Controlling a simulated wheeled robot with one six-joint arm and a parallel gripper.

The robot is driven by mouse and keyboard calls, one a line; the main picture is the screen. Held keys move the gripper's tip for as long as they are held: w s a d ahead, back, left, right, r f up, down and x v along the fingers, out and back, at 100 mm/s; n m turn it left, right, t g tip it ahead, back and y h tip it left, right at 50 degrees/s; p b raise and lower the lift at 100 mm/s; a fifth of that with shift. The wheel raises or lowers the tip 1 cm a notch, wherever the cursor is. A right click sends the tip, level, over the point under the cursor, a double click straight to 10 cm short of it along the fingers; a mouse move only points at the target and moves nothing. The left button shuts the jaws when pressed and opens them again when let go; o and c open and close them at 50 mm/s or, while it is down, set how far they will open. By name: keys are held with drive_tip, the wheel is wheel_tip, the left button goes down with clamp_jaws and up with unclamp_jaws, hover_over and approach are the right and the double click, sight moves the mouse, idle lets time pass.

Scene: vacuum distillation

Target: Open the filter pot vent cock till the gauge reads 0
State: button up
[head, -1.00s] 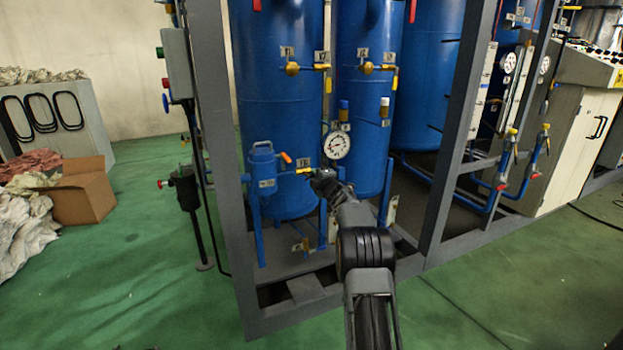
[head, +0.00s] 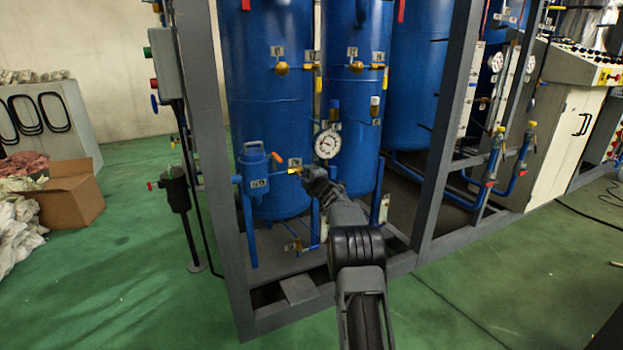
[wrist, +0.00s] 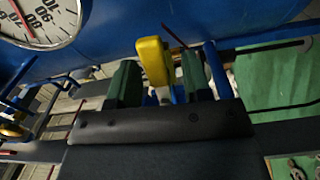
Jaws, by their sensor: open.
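The filter pot (head: 253,172) is a small blue vessel on a stand at the front left of the frame, with an orange handle at its right. To its right, a yellow cock lever (head: 295,170) sticks out beside my gripper (head: 308,174). In the wrist view, my gripper (wrist: 157,85) has its two green fingers apart, with the yellow lever (wrist: 153,58) between them and gaps on both sides. The round white gauge (head: 328,143) is just above and right of the gripper; part of its dial (wrist: 45,15) shows in the wrist view. Its exact reading is too small to tell.
Tall blue tanks (head: 267,110) stand behind a grey frame post (head: 219,190). Other yellow cocks (head: 281,69) sit higher on the tanks. Green floor (head: 130,270) is open at left.

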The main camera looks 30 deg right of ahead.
drive_tip(key=s+p, duration=0.1)
drive_tip(key=s, duration=1.2)
drive_tip(key=shift+s+a, duration=0.4)
drive_tip(key=shift+a, duration=0.05)
drive_tip(key=s+a+r+m+g+h+p, duration=0.1)
drive_tip(key=s+a+r+m+g+p, duration=0.1)
drive_tip(key=s+a+r+m+p, duration=0.3)
drive_tip(key=s+a+r+m+g+h+p, duration=0.1)
drive_tip(key=a+r+g+p, duration=0.15)
drive_tip(key=r+p, duration=0.45)
drive_tip(key=s+a+r+m+g+p, duration=0.2)
drive_tip(key=s+a+r+m+p, duration=0.1)
drive_tip(key=a+r+m+p, duration=0.25)
drive_tip(key=s+a+r+m+g+y+p, duration=0.1)
drive_tip(key=s+a+r+m+g+p, duration=0.1)
drive_tip(key=s+a+r+g+p, duration=0.2)
drive_tip(key=s+a+r+m+g+y+p, duration=0.2)
drive_tip(key=s+a+r+p, duration=0.5)
drive_tip(key=s, duration=1.2)
drive_tip(key=shift+a+r+m+g+p, duration=0.15)
drive_tip(key=shift+a+m+g+p, duration=0.3)
drive_tip(key=shift+a+g+p, duration=1.85)
